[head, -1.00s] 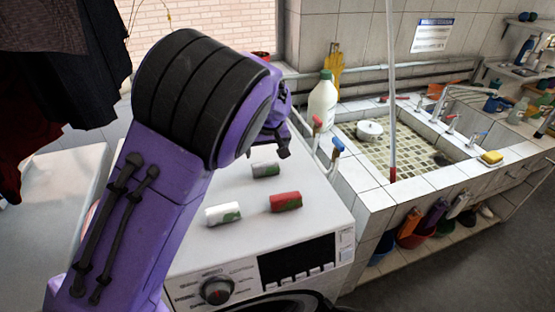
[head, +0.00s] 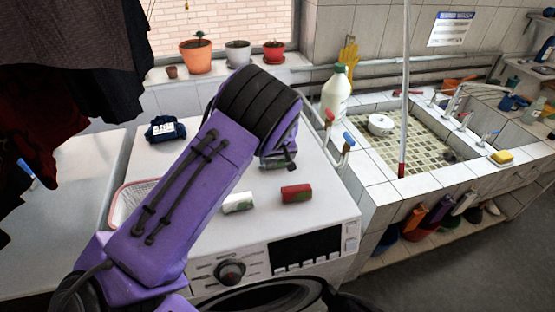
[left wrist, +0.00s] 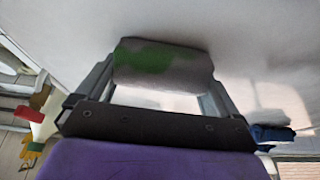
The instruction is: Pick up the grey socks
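The grey socks (left wrist: 162,65), a rolled bundle with a green patch, lie on the white washing machine top (head: 320,220). In the head view my left gripper (head: 277,165) is low over that top and hides them. In the left wrist view the left gripper (left wrist: 160,82) is open, one finger on each side of the grey socks. The fingertips are close to the bundle's sides; I cannot tell whether they touch. A white roll with green (head: 238,202) and a red roll with green (head: 296,193) lie just in front. My right gripper is not in view.
A dark blue bundle (head: 166,128) lies at the machine's back left, and a basket (head: 124,205) is partly behind my arm. Flowerpots (head: 196,56) line the sill.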

